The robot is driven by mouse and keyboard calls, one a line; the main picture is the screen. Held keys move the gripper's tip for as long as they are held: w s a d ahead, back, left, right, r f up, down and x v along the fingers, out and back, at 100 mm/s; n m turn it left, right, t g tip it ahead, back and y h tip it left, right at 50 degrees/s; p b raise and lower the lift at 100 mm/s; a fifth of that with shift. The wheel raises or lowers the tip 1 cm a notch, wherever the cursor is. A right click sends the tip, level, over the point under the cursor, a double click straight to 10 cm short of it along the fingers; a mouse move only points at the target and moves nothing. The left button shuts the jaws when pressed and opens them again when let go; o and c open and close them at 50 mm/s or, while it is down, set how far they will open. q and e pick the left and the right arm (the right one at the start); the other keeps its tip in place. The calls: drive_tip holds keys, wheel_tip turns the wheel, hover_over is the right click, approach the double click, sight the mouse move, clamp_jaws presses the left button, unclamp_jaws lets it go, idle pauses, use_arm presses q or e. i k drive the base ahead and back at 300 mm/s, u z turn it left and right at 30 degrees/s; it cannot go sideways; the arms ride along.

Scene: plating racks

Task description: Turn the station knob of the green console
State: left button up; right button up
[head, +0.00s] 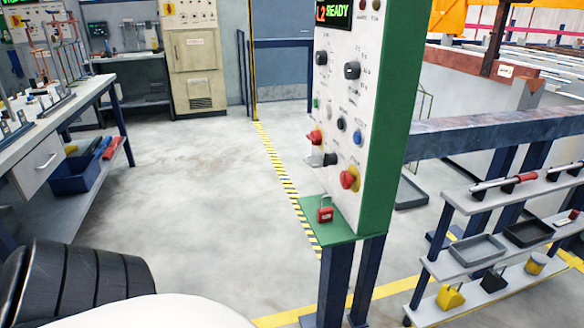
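The green console (392,120) stands right of centre, with a white front panel (334,95) and a lit display (337,12) reading READY at its top. Two black knobs show on the upper panel, one at the left (321,57) and a larger one at the right (352,70). Small markings surround the right one. The labels are too small to read, so I cannot tell which is the station knob. Lower down are a red control (314,137), a blue button (357,137) and a red-and-yellow knob (349,178). Neither gripper is in view.
A red padlock (325,212) stands on the console's green ledge. A rack shelf (470,262) with trays and tools is at the right. A workbench (60,105) with a blue bin (75,178) is at the left. The floor (195,180) between is clear.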

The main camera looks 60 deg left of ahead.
sight(320, 57)
drive_tip(key=u, duration=1.45)
